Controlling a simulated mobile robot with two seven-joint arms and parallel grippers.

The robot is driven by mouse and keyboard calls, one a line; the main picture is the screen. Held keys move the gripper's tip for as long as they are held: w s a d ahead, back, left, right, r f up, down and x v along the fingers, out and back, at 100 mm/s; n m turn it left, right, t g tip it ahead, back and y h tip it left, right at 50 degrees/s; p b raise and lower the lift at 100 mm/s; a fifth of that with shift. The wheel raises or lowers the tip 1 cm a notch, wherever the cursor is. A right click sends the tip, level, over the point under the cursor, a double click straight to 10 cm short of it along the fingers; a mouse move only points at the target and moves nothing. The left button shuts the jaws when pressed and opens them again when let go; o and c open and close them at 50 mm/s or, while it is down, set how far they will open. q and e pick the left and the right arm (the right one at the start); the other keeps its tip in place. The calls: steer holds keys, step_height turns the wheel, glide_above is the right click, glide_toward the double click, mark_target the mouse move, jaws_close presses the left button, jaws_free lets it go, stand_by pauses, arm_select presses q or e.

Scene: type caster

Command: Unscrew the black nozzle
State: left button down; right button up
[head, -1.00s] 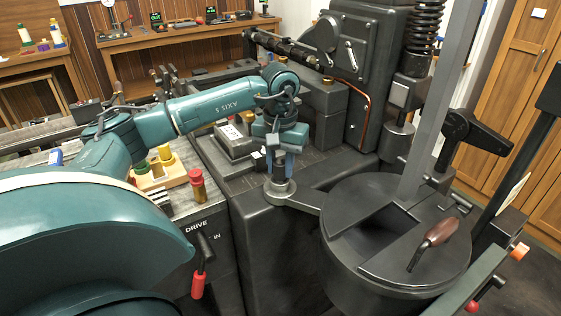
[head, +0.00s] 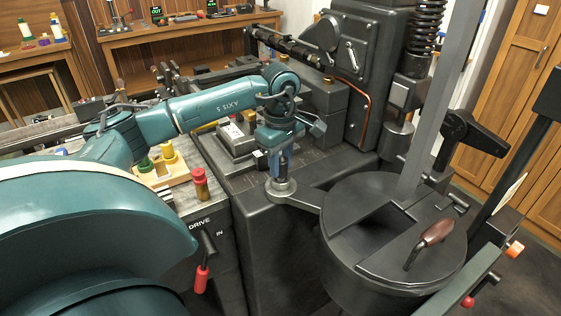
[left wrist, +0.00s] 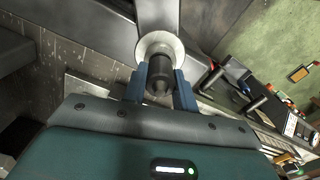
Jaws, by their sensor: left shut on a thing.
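The black nozzle (left wrist: 160,72) is a short dark cylinder with a narrower tip, seen in the left wrist view. It stands at a pale round metal collar (left wrist: 160,46), which also shows in the head view (head: 281,188) at the end of an arm joined to the big dark pot. My left gripper (head: 279,170) points down over the collar with its blue fingers shut on the nozzle, one on each side in the left wrist view (left wrist: 159,88). In the head view the fingers mostly hide the nozzle. I cannot tell whether its thread is still engaged. My right gripper is not in view.
Left are a wooden block with coloured pegs (head: 172,180) and a red-tipped lever (head: 202,278).

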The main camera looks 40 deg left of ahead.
arm_select(q)
steer(key=shift+r, duration=0.5)
steer(key=shift+r+p, duration=1.45)
steer(key=shift+r, duration=0.2)
